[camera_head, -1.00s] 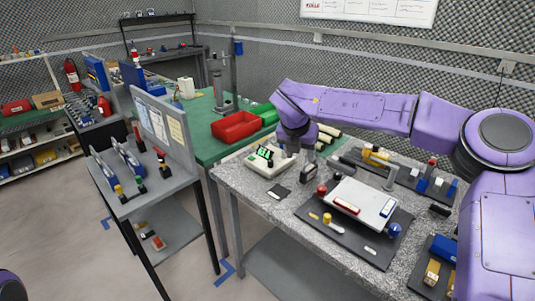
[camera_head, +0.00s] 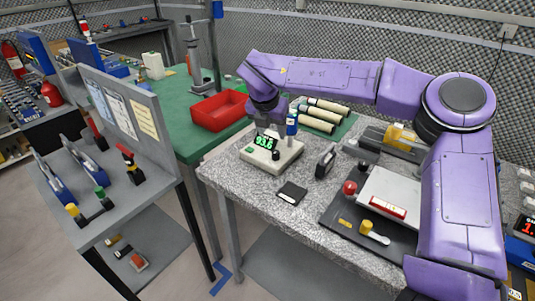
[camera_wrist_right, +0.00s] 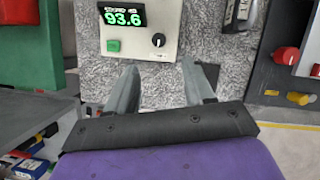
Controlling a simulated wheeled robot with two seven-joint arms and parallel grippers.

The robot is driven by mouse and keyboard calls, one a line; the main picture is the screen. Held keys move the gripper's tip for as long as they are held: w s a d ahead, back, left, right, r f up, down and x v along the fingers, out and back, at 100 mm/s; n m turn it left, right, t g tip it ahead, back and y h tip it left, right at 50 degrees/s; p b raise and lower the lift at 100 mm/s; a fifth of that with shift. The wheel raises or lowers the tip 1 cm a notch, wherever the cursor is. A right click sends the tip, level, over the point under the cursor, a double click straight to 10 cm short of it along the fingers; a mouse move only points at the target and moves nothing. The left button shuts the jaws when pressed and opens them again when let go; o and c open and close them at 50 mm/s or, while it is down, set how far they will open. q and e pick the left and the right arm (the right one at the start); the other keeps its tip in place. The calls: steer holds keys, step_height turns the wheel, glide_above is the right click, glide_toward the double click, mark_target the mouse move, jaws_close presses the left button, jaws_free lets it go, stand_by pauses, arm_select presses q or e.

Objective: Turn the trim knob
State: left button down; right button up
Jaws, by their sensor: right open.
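The trim knob (camera_wrist_right: 158,40) is a small black dial with a white mark on the beige instrument box (camera_wrist_right: 170,12), beside a green button (camera_wrist_right: 113,46). The box's display (camera_wrist_right: 123,16) reads 93.6 in green. In the head view the box (camera_head: 285,160) sits at the left end of the speckled bench, and its knob (camera_head: 276,156) is small beneath my gripper. My right gripper (camera_wrist_right: 158,68) is open and empty, its two fingers pointing toward the knob, one on either side of its line. I cannot tell the exact gap to the knob. My left gripper is not in view.
A black pad (camera_head: 291,194) and a dark upright block (camera_head: 326,161) stand near the box. A red bin (camera_head: 219,111) sits on the green table. A grey panelled cart (camera_head: 120,105) stands at left.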

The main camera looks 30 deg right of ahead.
mark_target(276, 152)
steer(key=p+x, duration=0.1)
steer(key=x, duration=0.9)
steer(key=shift+w+f, duration=0.15)
steer(key=shift+f, duration=0.1)
steer(key=shift+w+d+f, duration=0.1)
steer(key=shift+w+f, duration=0.05)
steer(key=shift+f, duration=0.25)
jaws_close()
